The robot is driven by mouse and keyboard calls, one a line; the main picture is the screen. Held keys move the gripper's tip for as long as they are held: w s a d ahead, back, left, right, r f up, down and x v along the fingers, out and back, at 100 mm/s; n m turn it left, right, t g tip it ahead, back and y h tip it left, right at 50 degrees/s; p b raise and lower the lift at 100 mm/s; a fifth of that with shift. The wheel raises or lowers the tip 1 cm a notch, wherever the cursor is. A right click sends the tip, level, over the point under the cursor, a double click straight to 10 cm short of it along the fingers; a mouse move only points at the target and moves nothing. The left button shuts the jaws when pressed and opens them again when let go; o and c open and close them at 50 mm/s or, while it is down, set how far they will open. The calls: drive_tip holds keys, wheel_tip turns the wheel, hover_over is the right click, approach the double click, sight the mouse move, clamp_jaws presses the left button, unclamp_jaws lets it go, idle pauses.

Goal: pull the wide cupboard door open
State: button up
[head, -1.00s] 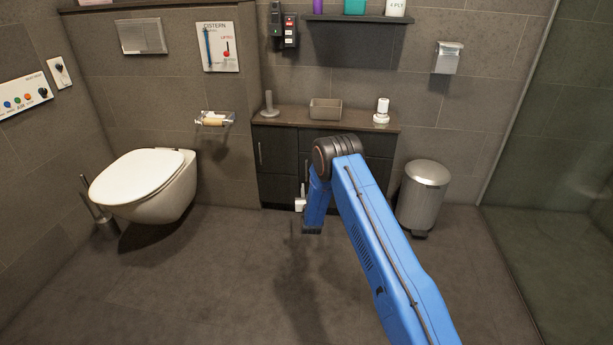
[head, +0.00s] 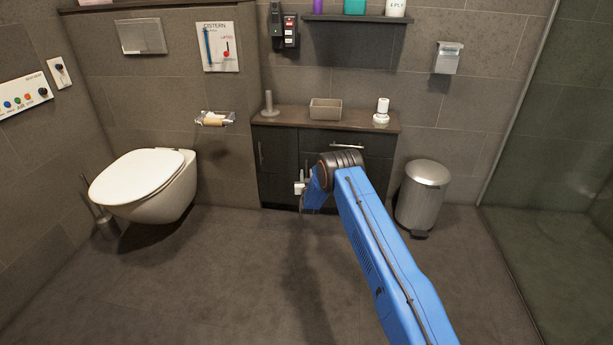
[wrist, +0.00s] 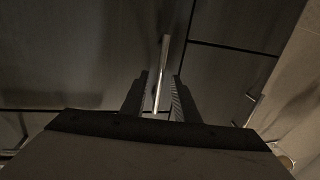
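The dark cabinet under the counter has a wide door (wrist: 95,60), which is shut. Its upright bar handle (wrist: 164,52) is near the door's edge. My gripper (wrist: 158,88) is open, with one finger on each side of the handle and a visible gap on both sides. The wrist picture seems to be upside down. In the head view my gripper (head: 301,187) is small, low in front of the cabinet, and my blue arm covers much of the wide door. I cannot make out the fingertips there.
A narrow door (head: 272,155) lies left of the wide one, and a drawer (head: 368,143) above it. The counter (head: 345,117) holds a small box, a bottle and a grey post. A steel bin (head: 423,195) stands close right, a toilet (head: 150,185) left. The floor between is clear.

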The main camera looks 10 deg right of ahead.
drive_tip(key=shift+c, duration=0.3)
clamp_jaws()
drive_tip(key=shift+s, duration=0.15)
